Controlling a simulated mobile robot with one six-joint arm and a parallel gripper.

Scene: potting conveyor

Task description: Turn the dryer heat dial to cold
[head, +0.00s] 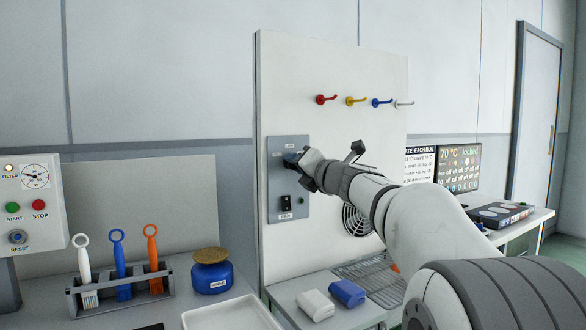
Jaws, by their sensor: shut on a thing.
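The dryer control plate (274,213) is a grey panel on the white upright board, left of its middle. My gripper (294,159) is at the upper part of this plate, reaching in from the right. Its jaws are shut on the dark heat dial (288,161), which is mostly hidden by the gripper. Small labels stand around the dial, too small to read. I cannot tell which way the dial points. A black switch (286,202) sits below it on the same plate.
Colored hooks (355,100) stick out above my arm. A fan grille (354,221) and wire rack (376,283) are below it. White (315,305) and blue (347,293) blocks lie on the bench. A brush rack (124,292) and blue jar (211,274) stand left. A screen (460,168) stands right.

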